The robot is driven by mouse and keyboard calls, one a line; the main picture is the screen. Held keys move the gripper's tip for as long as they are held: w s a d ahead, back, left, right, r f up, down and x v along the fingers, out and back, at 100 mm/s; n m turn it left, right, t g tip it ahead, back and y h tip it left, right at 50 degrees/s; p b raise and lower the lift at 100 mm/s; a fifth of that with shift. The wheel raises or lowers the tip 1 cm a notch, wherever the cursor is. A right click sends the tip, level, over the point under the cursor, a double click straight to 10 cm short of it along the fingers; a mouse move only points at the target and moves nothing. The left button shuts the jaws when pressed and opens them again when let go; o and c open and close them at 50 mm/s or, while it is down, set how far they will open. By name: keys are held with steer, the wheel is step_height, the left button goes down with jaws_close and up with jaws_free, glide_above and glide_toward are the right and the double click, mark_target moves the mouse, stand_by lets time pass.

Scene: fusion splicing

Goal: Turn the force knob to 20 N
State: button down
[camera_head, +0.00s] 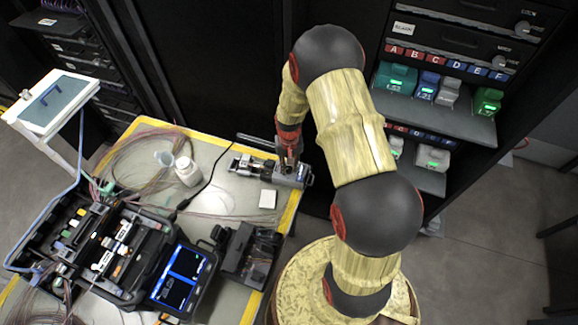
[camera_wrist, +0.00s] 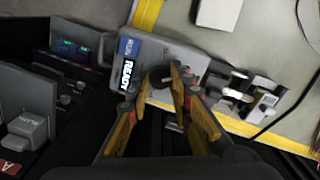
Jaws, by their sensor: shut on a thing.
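The pull-test device (camera_head: 250,165), a grey unit with a small screen, lies at the right edge of the table in the head view. In the wrist view, its screen (camera_wrist: 128,70) reads READY; the smaller text is not clear. The force knob (camera_wrist: 160,77) is a dark round knob on its top beside the screen. My gripper (camera_wrist: 160,86) points down at the device, with one finger on each side of the knob, shut on it. In the head view, my gripper (camera_head: 288,160) covers the knob. The force setting cannot be read.
A white pad (camera_head: 267,199) lies close to the device on the table (camera_head: 215,155). A black cable (camera_head: 205,185) runs to the left. The splicer (camera_head: 115,250), white bottle (camera_head: 187,171) and fibre coils stand left. A rack shelf (camera_head: 440,115) with coloured boxes is at right.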

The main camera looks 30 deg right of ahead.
mark_target(289, 168)
steer(key=c, duration=1.6)
jaws_free()
step_height(289, 168, up, 12)
